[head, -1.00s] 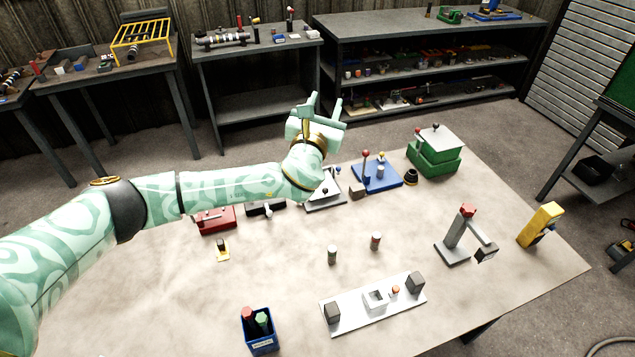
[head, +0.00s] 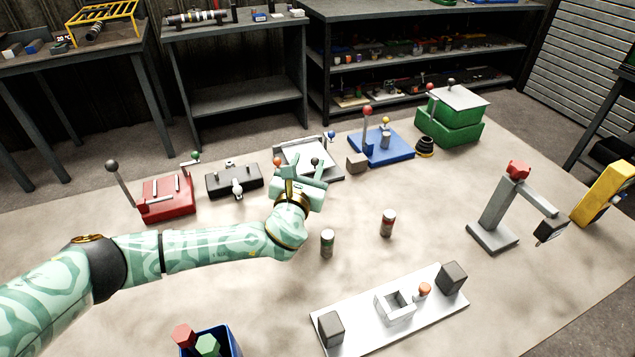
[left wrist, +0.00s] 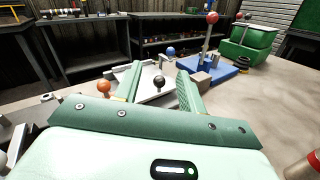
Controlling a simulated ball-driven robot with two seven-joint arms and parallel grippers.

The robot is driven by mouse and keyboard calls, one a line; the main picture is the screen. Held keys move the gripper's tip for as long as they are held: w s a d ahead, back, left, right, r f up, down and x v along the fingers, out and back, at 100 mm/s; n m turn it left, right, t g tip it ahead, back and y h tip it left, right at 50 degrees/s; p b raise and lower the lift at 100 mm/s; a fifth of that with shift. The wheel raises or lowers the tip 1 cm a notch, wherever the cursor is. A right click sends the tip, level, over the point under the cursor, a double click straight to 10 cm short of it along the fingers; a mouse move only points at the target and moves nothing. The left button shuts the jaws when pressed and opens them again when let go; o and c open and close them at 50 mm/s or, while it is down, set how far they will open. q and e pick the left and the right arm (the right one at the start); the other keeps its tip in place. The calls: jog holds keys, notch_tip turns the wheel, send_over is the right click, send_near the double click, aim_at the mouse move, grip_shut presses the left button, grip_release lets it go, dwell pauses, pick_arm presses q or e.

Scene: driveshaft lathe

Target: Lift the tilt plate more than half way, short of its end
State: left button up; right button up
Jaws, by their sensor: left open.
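The tilt plate appears to be the pale flat plate (head: 300,158) on a grey fixture at the middle back of the table. It looks low, near flat; its exact angle is hard to tell. A black ball knob (head: 315,161) is at its near edge, an orange ball (head: 277,161) at its left and a blue ball (head: 331,134) behind. My left gripper (head: 303,173) is at the plate's near side, open and empty. In the left wrist view the black knob (left wrist: 159,82) shows between the spread fingers (left wrist: 158,74), with the plate (left wrist: 150,94) beyond. My right gripper is out of view.
A black fixture (head: 235,180) and a red lever fixture (head: 168,198) stand to the left. A blue lever base (head: 385,150) and a green box (head: 450,128) stand to the right. Two small cylinders (head: 327,243) (head: 388,223) stand in front.

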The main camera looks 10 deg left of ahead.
aim_at(314, 166)
pick_arm(q)
jog(key=f+b, duration=0.1)
jog(key=f, duration=0.4)
jog(key=shift+w+b, duration=0.2)
jog(key=shift+b, duration=0.15)
jog(key=shift+w+f, duration=0.15)
jog(key=shift+w, duration=0.15)
jog(key=w+b, duration=0.3)
jog(key=w, duration=0.3)
jog(key=shift+w+b, duration=0.1)
jog(key=shift+b, duration=0.2)
jog(key=shift+w, duration=0.2)
jog(key=shift+r, duration=0.25)
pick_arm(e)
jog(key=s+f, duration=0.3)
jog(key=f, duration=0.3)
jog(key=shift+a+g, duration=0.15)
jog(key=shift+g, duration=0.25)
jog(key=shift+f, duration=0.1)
pick_arm(q)
grip_shut()
